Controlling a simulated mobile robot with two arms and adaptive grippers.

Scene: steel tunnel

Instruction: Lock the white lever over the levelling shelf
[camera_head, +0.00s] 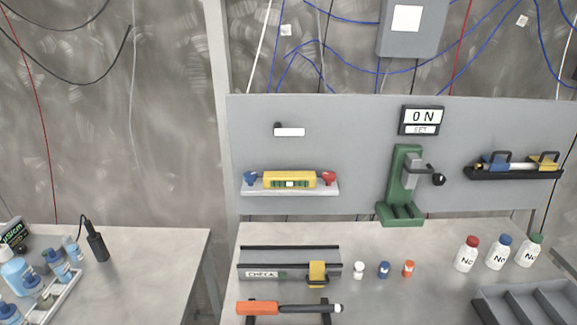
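The white lever (290,132) is a short white bar on the grey upright panel (350,160). It lies about level, with a dark pivot at its left end. Below it, apart from it, is the levelling shelf (258,190), a light ledge on the panel. On the shelf rest a yellow level (290,180), a blue knob-like piece (250,177) at its left and a red one (329,178) at its right. Neither of my grippers is in the head view.
On the table below are a grey "CHECK" box (262,262), an orange-handled tool (258,308), small bottles (383,270), larger white bottles (466,256) and a grey tray (482,308). The space before the lever is clear.

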